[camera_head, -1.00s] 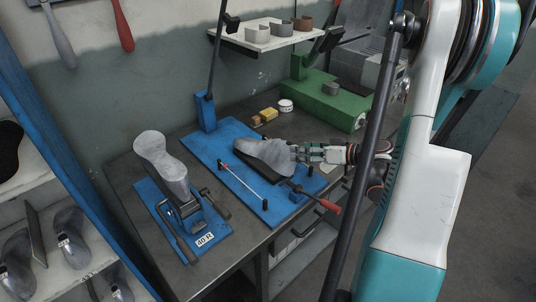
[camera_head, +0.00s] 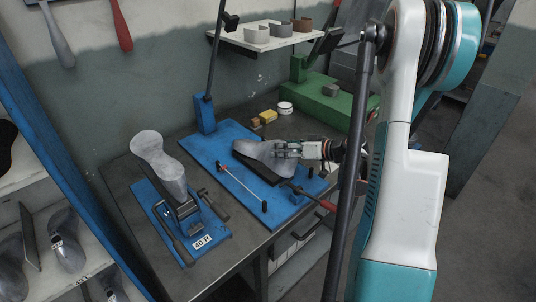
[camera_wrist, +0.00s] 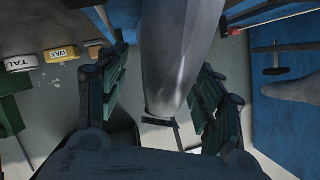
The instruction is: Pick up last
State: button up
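A grey shoe last (camera_head: 256,149) lies on the blue base plate (camera_head: 207,146), with a dark flat piece below it. It also shows in the wrist view (camera_wrist: 183,55), where it extends between my fingers. My gripper (camera_head: 284,150) is at the right end of this last and overlaps it in the head view. In the wrist view my gripper (camera_wrist: 163,95) is open, with a finger on each side of the last and visible gaps between. A second grey last (camera_head: 160,163) is on the blue fixture labelled 40 R (camera_head: 210,232).
A thin rod (camera_head: 243,184) and a red-handled lever (camera_head: 310,197) lie along the plate's front. A yellow block (camera_head: 268,116) and white tin (camera_head: 285,108) sit behind. A green machine (camera_head: 330,105) stands at the back right. Shelved lasts (camera_head: 68,253) are at left.

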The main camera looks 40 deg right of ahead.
grip_shut()
jog(key=shift+r, duration=0.15)
